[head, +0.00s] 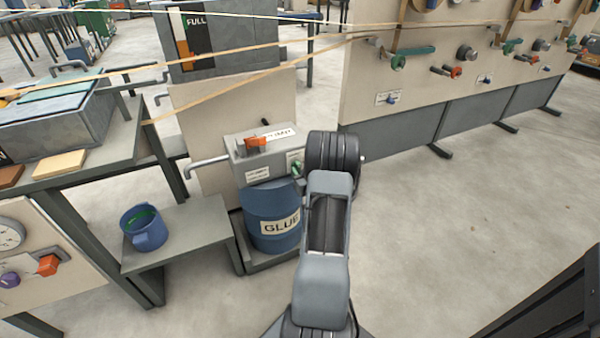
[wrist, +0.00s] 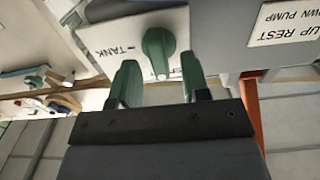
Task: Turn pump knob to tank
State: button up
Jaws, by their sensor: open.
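The green pump knob (wrist: 158,52) sits on a white plate (wrist: 112,40) with the word TANK, upside down, to the knob's left in the wrist view. The knob's grip runs roughly up and down in that view, with TANK off to its side. My gripper (wrist: 160,80) is open, its two green fingers on either side of the knob's near end. I cannot tell whether either finger touches it. In the head view the grey pump box (head: 262,155) stands above the blue GLUE drum (head: 272,210).
An orange lever (head: 255,144) is on the pump box. A label reading UP REST, DOWN PUMP (wrist: 287,22) is near the knob. A low grey bench (head: 190,230) holds a blue pot (head: 145,230). Taut strands cross above. Floor at the right is clear.

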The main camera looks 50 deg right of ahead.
jog(key=shift+w+d, duration=0.2)
jog(key=shift+w, duration=0.25)
jog(key=shift+c, duration=0.2)
grip_shut()
